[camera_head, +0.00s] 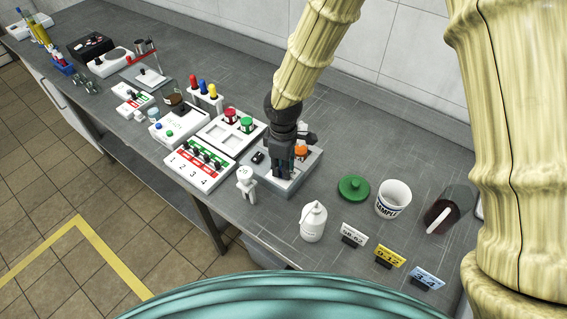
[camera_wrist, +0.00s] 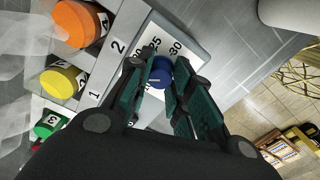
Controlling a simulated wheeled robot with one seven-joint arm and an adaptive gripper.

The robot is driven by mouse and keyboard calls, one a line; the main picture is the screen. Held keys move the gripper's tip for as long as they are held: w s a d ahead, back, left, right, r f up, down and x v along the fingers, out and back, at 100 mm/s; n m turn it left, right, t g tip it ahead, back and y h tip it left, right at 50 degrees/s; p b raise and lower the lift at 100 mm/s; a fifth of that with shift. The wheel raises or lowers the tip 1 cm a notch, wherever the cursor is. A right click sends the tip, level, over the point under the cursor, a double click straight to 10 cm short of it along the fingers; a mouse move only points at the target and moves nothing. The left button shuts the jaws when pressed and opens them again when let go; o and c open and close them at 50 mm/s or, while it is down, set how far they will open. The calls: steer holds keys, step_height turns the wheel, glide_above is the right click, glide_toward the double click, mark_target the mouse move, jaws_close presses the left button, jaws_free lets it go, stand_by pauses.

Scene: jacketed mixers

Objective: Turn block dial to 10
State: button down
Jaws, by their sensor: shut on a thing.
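The block dial (camera_wrist: 161,72) is a small blue knob on a white printed scale in the wrist view. My gripper (camera_wrist: 162,90) is shut on the dial, one finger on each side. I cannot tell which number the dial points to. In the head view my gripper (camera_head: 284,172) is down at the front of the grey block (camera_head: 314,160), and hides the dial there.
Orange (camera_wrist: 80,24), yellow (camera_wrist: 62,82) and green (camera_wrist: 50,124) caps stand beside the dial. A white bottle (camera_head: 313,222), green lid (camera_head: 353,188) and sample cup (camera_head: 393,199) stand right.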

steer(key=n+p, duration=0.1)
steer(key=n, duration=0.2)
steer(key=n+p, duration=0.1)
steer(key=n, duration=0.2)
steer(key=shift+w+r+p, duration=0.1)
steer(key=shift+r+p, duration=0.1)
steer(key=shift+p, duration=0.1)
steer(key=n+p, duration=0.2)
steer(key=n, duration=0.3)
steer(key=shift+f, duration=0.1)
stand_by(0.3)
steer(key=c, duration=1.2)
jaws_free()
steer(key=shift+f, duration=0.1)
steer(key=shift+c, duration=0.2)
step_height(320, 180, up, 12)
